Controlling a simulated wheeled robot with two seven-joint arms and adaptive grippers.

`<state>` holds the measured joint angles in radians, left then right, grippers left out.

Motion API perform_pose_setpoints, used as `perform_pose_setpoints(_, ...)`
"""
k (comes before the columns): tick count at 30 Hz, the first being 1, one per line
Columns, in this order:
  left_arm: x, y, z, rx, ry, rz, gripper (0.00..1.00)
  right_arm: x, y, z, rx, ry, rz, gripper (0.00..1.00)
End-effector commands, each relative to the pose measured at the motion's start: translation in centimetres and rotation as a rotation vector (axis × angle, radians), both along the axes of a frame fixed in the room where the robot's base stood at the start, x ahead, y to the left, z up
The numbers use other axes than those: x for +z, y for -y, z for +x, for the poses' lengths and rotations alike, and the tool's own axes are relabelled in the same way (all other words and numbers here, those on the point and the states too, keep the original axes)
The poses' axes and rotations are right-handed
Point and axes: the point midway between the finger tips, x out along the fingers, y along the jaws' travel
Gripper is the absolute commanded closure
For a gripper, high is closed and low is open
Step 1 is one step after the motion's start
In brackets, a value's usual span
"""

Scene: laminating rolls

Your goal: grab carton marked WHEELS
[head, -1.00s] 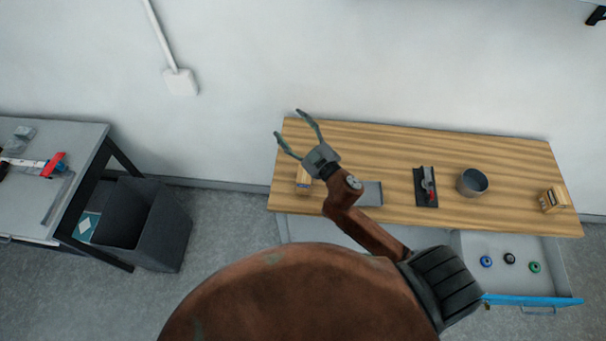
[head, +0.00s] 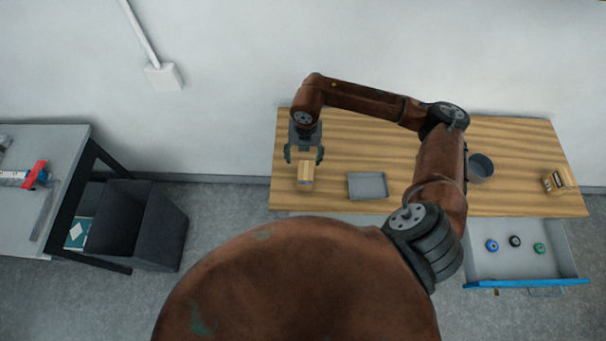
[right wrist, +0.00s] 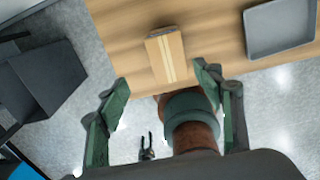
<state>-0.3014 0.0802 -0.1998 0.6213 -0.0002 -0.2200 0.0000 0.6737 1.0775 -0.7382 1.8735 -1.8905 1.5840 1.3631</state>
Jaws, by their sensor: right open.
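A small tan carton (head: 305,173) stands on the left part of the wooden worktop. No lettering on it is readable. In the right wrist view the carton (right wrist: 166,57) shows a pale stripe along its face and lies ahead, between the lines of the fingers. My right gripper (head: 304,157) is open, its fingers at the carton's far end. I cannot tell from the head view how high above it they are. A second carton (head: 556,181) with a dark front mark stands at the worktop's right end. My left gripper does not show in the head view.
A grey tray (head: 367,186) lies right of the carton. A round grey pot (head: 480,168) is partly behind my right arm. An open drawer (head: 510,266) with a blue front holds small coloured rolls. A dark bin (head: 150,225) stands by the left table (head: 45,215).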

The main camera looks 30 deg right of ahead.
Motion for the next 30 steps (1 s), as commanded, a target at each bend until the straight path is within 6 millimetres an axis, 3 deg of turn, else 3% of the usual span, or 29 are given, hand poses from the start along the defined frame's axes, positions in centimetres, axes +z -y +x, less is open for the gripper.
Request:
perform_pose_setpoints(1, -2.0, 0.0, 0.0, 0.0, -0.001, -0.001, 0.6, -2.1, 0.5, -0.1, -0.006, -0.005, -0.016, 0.39)
perform_pose_setpoints(3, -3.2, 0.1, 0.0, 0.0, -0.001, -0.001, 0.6, -3.2, 1.0, -0.1, -0.013, -0.007, -0.028, 0.39)
perform_pose_setpoints(11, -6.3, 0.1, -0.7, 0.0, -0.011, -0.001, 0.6, -6.4, 1.3, -0.1, -0.018, -0.01, -0.035, 0.39)
perform_pose_setpoints(25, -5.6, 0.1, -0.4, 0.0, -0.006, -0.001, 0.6, -9.9, 0.9, -0.3, -0.013, -0.013, -0.032, 0.39)
perform_pose_setpoints(30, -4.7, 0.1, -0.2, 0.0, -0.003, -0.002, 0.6, -12.2, 0.6, -0.7, -0.013, -0.014, -0.032, 0.39)
